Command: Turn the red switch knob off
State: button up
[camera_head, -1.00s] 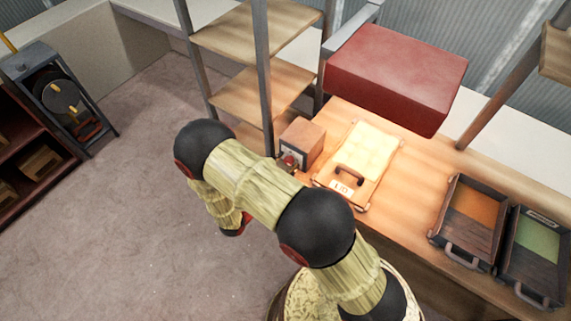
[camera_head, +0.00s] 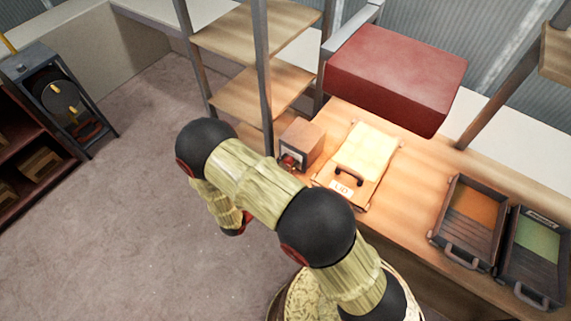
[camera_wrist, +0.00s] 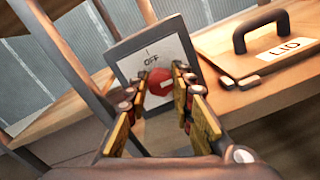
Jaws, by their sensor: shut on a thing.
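The red switch knob (camera_wrist: 162,94) sits on a pale panel with a dark frame in the wrist view. The word OFF and a tick mark are printed above it. A short pale mark shows on the knob, not clearly lined up with OFF. My gripper (camera_wrist: 160,88) has a finger on each side of the knob and is shut on it; the fingers hide parts of its edges. In the head view the brown switch box (camera_head: 305,138) stands at the bench's left end, with the red knob (camera_head: 288,163) low on its front; my arm hides most of my gripper there.
A case with a handle and a label (camera_head: 341,188) lies right of the switch box. A large red box (camera_head: 396,75) is above the bench behind it. Two open trays (camera_head: 462,255) sit further right. A shelf post (camera_head: 264,75) stands close behind the switch box.

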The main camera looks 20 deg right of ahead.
grip_shut()
jog(key=n+p, duration=0.2)
jog(key=n, duration=0.1)
jog(key=shift+r+n, duration=0.1)
jog(key=shift+n, duration=0.3)
jog(key=n+p, duration=0.2)
jog(key=n, duration=0.3)
jog(key=shift+w+a+n, duration=0.1)
jog(key=shift+n, duration=0.2)
jog(key=n+p, duration=0.1)
jog(key=n, duration=0.3)
jog(key=shift+n+t, duration=0.3)
jog(key=shift+t, duration=0.1)
jog(key=shift+f+n+p, duration=0.15)
jog(key=shift+n+p, duration=0.25)
jog(key=shift+n, duration=0.7)
jog(key=shift+f+n+p, duration=0.1)
jog(key=shift+n+p, duration=0.25)
jog(key=shift+n, duration=0.75)
jog(key=o, duration=1)
grip_release()
